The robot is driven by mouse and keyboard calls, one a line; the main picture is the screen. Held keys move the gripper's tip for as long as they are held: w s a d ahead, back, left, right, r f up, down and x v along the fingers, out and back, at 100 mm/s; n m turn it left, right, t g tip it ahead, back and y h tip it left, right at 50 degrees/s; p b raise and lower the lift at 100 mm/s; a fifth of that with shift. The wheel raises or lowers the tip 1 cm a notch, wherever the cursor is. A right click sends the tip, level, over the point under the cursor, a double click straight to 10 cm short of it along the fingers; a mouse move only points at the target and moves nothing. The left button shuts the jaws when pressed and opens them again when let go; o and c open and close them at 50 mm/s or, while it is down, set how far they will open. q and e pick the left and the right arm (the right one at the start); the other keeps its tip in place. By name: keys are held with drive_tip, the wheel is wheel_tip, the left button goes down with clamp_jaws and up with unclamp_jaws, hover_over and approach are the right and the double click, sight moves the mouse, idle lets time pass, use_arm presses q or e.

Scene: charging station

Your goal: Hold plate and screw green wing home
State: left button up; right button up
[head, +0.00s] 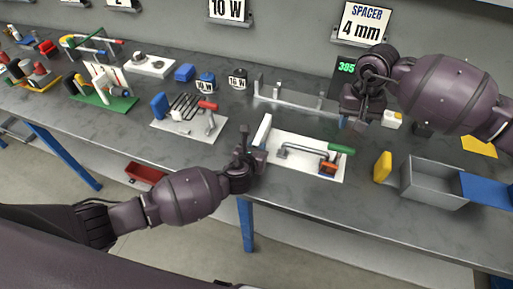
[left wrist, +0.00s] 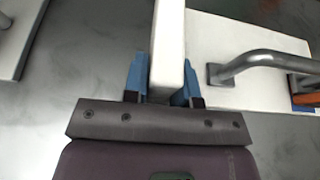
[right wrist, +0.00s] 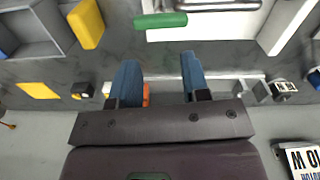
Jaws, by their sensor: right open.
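The white plate (head: 310,172) lies on the bench in front of me, with a white upright bar (head: 262,131) at its left end. An orange and blue block (head: 328,168) is at the plate's right side. My left gripper (left wrist: 165,82) has its blue fingers on both sides of the white bar, closed against it. My right gripper (right wrist: 155,75) is open and empty, beyond the plate on its far side.
A grey bin (head: 433,185), a yellow block (head: 382,167) and a blue tray (head: 487,188) are to the right. A grey bracket rail (head: 290,103) and a display (head: 346,66) stand behind. A white board with red-handled tool (head: 190,125) lies left.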

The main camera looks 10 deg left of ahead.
use_arm(q)
clamp_jaws()
use_arm(e)
drive_tip(key=shift+o, duration=0.2)
